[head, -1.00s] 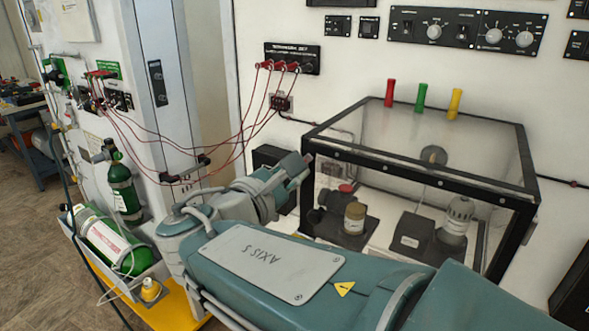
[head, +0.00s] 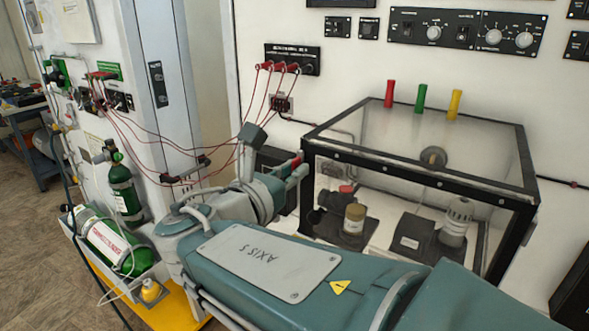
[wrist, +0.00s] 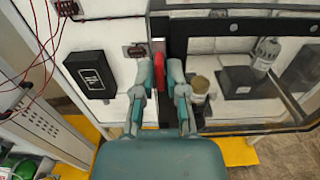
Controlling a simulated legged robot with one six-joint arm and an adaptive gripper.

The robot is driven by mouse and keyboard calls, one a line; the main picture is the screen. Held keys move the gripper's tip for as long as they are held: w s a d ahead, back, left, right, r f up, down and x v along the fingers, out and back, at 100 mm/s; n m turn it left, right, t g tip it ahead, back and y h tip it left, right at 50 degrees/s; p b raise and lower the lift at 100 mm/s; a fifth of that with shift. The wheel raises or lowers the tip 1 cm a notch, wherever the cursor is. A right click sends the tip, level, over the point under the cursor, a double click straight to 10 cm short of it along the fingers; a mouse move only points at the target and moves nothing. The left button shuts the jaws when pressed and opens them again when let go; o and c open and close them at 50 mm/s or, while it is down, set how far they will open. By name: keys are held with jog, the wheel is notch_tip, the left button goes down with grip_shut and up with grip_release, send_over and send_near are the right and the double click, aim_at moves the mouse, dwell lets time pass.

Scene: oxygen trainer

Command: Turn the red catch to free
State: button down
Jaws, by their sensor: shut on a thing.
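The red catch (wrist: 160,67) sits upright at the left edge of the clear, black-framed box (wrist: 232,26). In the wrist view my gripper (wrist: 162,66) is shut on it, one finger on each side. In the head view the red catch (head: 297,158) shows as a small red piece at my gripper's tips (head: 296,168), by the box's front left corner. My fingers hide part of it there.
Inside the box stand a tan jar (head: 354,218) and a grey-capped bottle (head: 457,220). A black wall box (wrist: 91,74) is left of the catch. Red cables (head: 225,150) hang behind my wrist.

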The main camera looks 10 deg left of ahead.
dwell(0.4)
jog(key=c, duration=0.8)
grip_release()
jog(key=shift+w+a, duration=0.1)
jog(key=v, duration=1.2)
jog(key=shift+a+f, duration=0.1)
